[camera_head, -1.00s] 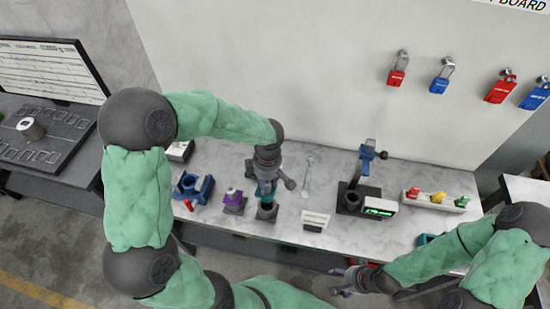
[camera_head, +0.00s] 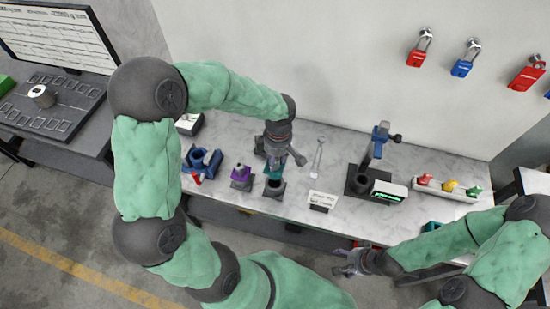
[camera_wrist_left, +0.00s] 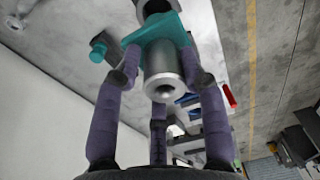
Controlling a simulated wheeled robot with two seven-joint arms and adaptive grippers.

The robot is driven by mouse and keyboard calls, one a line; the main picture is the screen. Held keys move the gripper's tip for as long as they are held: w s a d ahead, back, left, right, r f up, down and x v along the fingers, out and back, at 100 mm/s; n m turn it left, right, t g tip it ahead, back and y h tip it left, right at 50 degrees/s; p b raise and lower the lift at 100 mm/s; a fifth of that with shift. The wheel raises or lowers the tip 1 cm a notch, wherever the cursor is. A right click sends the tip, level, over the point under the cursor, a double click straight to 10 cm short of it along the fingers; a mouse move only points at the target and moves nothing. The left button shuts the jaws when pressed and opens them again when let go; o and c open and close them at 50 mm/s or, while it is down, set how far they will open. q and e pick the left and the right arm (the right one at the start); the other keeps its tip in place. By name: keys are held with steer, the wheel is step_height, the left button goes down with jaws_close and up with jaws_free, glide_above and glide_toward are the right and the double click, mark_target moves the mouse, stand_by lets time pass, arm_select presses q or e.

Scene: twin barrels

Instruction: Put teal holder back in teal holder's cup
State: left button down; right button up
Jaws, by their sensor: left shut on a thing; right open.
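My left gripper (camera_head: 276,160) is shut on the teal holder (camera_head: 274,172) and hangs just above a dark cup (camera_head: 274,187) on the marble table. The cup's dark opening shows below the holder. In the left wrist view the fingers surround the teal holder's square plate (camera_wrist_left: 153,52) and its grey metal cylinder. Whether the holder's lower end touches the cup's rim cannot be told. My right gripper (camera_head: 355,264) is open and empty, low in front of the table's front edge.
A purple holder (camera_head: 243,171) stands in its own cup just left. Blue parts (camera_head: 203,160) with a red piece lie farther left. A small sign (camera_head: 322,200) stands right of the cup, and a black stand with a blue clamp (camera_head: 380,140) beyond it. Padlocks hang on the wall.

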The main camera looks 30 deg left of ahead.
mark_target(275, 175)
arm_select(q)
steer(key=shift+f+b, duration=1.9)
steer(key=shift+f, duration=0.25)
steer(key=shift+b, duration=0.85)
stand_by(0.3)
steer(key=shift+f+b, duration=2.95)
steer(key=shift+f, duration=0.1)
stand_by(0.3)
steer(key=c, duration=0.6)
jaws_free()
steer(key=shift+c, duration=0.2)
steer(key=r, duration=1.2)
steer(key=shift+w+d, duration=0.2)
steer(key=shift+d, duration=0.1)
